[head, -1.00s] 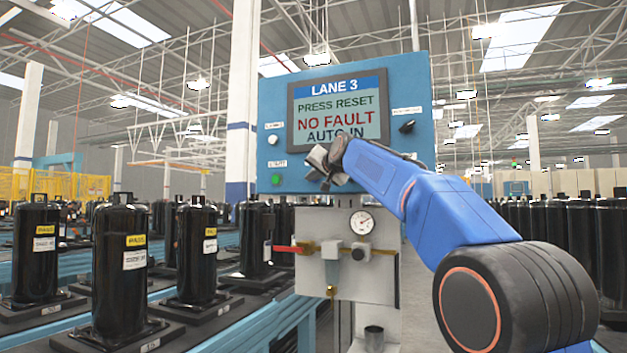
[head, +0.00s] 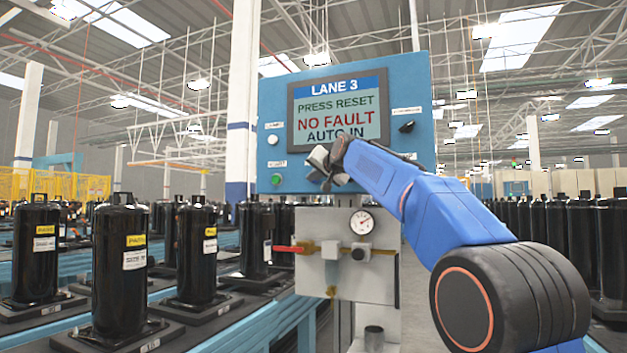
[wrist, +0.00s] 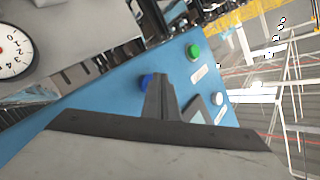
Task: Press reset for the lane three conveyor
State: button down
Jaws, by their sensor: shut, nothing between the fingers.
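The blue control panel (head: 345,75) stands ahead. Its screen (head: 338,110) reads LANE 3, PRESS RESET, NO FAULT and AUTO IN, with the last line partly covered. My gripper (head: 318,164) is shut and empty at the panel's lower middle. In the wrist view my gripper's fingers (wrist: 160,78) overlap a blue button (wrist: 146,82); contact cannot be told. That button is hidden in the head view. A green button (head: 276,180) and a white button (head: 272,139) are on the panel's left side. The labels are too small to read.
A black switch (head: 407,126) is on the panel's right. Black compressors (head: 120,270) stand on conveyors to the left, with more at right.

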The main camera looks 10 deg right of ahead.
jog(key=shift+w+d, duration=0.3)
jog(key=shift+w, duration=0.1)
dwell(0.7)
jog(key=shift+s+a, duration=0.55)
jog(key=shift+s, duration=0.2)
dwell(0.4)
jog(key=s+a, duration=0.1)
jog(key=s, duration=0.1)
jog(key=s+a, duration=0.2)
dwell(0.4)
jog(key=shift+s+f, duration=0.1)
dwell(0.6)
jog(key=s+d+f+n+g+h, duration=0.1)
jog(key=s+d+f+n+g, duration=0.1)
jog(key=s+f, duration=1.6)
jog(key=s+d+f+n+g, duration=0.1)
jog(key=s+f+g, duration=0.4)
jog(key=s+f, duration=1.3)
jog(key=s+d+f+n+g+h, duration=0.1)
jog(key=s+d+f+g, duration=0.3)
jog(key=s+f, duration=1.4)
notch_tip(320, 180, down, 5)
jog(key=shift+f+n+h, duration=0.1)
jog(key=shift+n+h, duration=0.2)
jog(key=shift+n, duration=0.5)
